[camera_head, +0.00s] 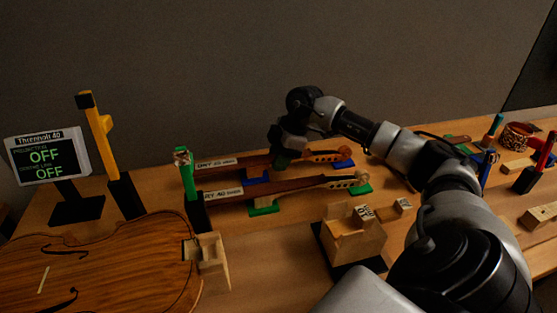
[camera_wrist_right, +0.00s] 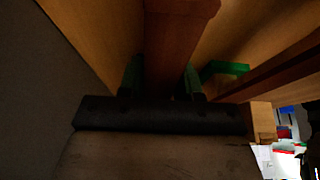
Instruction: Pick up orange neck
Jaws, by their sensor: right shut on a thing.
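Two violin necks lie side by side on the bench. The rear neck, with an orange scroll (camera_head: 328,154), runs over blue supports. I take it as the orange neck. My right gripper (camera_head: 281,160) reaches down onto it from above, at its middle. In the right wrist view the green fingertips (camera_wrist_right: 162,82) are on both sides of a reddish-brown neck (camera_wrist_right: 182,40) and shut on it. I cannot tell whether the neck still touches its supports. The front neck (camera_head: 290,186) lies on green supports, with a paler scroll. My left gripper is not in view.
A violin body (camera_head: 100,265) lies at the left front, near a display (camera_head: 46,155) and a yellow upright tool (camera_head: 98,130). A green post (camera_head: 188,175) stands by the necks' left ends. A wooden box (camera_head: 352,238) stands in front. Several small tools sit at the right.

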